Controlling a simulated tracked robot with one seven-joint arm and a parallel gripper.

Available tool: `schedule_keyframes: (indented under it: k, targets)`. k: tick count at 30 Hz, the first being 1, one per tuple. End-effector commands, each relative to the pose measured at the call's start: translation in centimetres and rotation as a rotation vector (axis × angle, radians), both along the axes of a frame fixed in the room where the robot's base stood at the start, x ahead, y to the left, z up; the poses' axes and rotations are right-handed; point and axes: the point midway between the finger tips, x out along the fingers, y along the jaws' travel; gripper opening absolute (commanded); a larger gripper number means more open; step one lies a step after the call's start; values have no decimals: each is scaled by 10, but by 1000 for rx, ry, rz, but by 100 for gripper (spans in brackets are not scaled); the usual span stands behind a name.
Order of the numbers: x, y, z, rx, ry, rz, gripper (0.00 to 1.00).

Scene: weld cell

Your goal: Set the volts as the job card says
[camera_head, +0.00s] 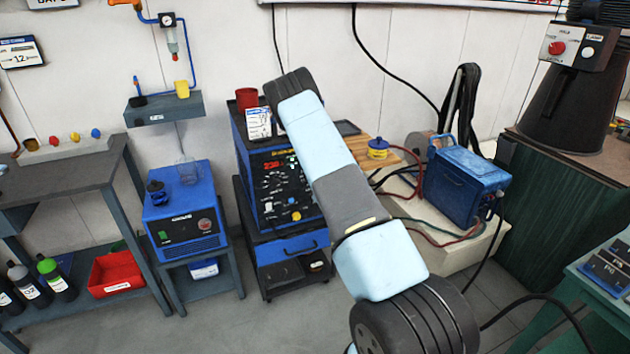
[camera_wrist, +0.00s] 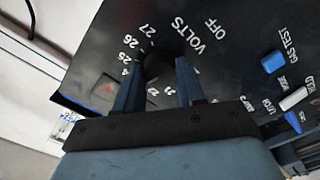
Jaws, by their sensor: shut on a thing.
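The black VOLTS knob (camera_wrist: 157,62) is on the dark panel in the wrist view, with white numbers around it. 27, 26 and 25 are readable; others are partly covered by my fingers. My gripper (camera_wrist: 158,78) has its two blue fingers on either side of the knob, shut on it. The knob's pointer is hidden or too dark to tell. In the head view the blue welder (camera_head: 243,150) shows a red display, too small to read surely. A white card (camera_head: 258,123) stands on top, its text unreadable. My arm covers the gripper and part of the panel there.
A blue switch (camera_wrist: 273,62) under GAS TEST and more switches lie right of the knob. A red cup (camera_head: 246,98) stands on the welder. A blue cooler-like box (camera_head: 183,215) is left, and another blue unit (camera_head: 465,183) with cables is right.

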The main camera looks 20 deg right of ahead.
Motion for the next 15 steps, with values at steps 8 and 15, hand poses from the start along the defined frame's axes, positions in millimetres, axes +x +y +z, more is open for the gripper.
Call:
schedule_keyframes:
  k: [8,15]
  targets:
    - [-2,-1,-2,264,6,-3,8]
    - [-1,0,-2,490,5,-1,8]
